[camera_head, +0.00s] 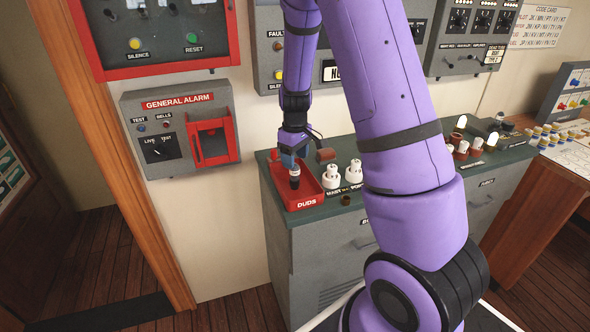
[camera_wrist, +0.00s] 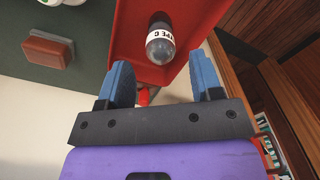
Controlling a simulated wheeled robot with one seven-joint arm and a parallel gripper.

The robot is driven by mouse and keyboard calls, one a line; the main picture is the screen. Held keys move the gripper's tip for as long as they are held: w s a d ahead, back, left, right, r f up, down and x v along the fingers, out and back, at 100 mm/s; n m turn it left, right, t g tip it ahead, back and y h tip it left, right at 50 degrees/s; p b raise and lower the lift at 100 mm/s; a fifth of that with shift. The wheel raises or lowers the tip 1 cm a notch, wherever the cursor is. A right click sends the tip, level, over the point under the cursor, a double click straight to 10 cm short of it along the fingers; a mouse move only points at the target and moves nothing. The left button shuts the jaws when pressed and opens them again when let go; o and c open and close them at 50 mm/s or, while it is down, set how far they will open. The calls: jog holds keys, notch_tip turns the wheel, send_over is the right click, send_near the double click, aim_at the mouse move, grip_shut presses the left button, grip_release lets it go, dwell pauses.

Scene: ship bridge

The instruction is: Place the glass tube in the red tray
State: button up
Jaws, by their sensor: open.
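The glass tube (camera_wrist: 160,40), with a dark glass end and a white band lettered "TYPE C", is inside the red tray (camera_wrist: 126,32) in the wrist view. Whether it stands or leans there I cannot tell. My gripper (camera_wrist: 163,80) is open, its two blue fingers apart with nothing between them, and the tube is just beyond the fingertips. In the head view the red tray (camera_head: 304,202), lettered "DUDS", sits on the left end of the green cabinet top, and my gripper (camera_head: 291,164) points down over it.
A brown-red block (camera_head: 325,155) is right of my gripper, also seen in the wrist view (camera_wrist: 48,50). White fittings (camera_head: 331,176) stand right of the tray on the cabinet top (camera_head: 390,187). The general alarm box (camera_head: 180,128) is on the wall to the left.

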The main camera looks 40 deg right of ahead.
notch_tip(320, 180, up, 6)
jog(key=shift+f, duration=0.1)
jog(key=s+a+r+m+t, duration=0.1)
jog(key=s+a+r, duration=0.35)
jog(key=r, duration=0.35)
jog(key=s+a+r+m+t, duration=0.1)
jog(key=s+a+r, duration=0.2)
jog(key=s+r, duration=0.4)
jog(key=s+a+r+t, duration=0.1)
jog(key=s+a+r, duration=0.2)
jog(key=s, duration=0.5)
jog(key=s+a+r+m+t, duration=0.1)
jog(key=s+a+r+t, duration=0.1)
jog(key=s, duration=0.6)
jog(key=shift+a+r+m, duration=0.3)
jog(key=shift+a+r, duration=0.15)
jog(key=shift+r, duration=0.35)
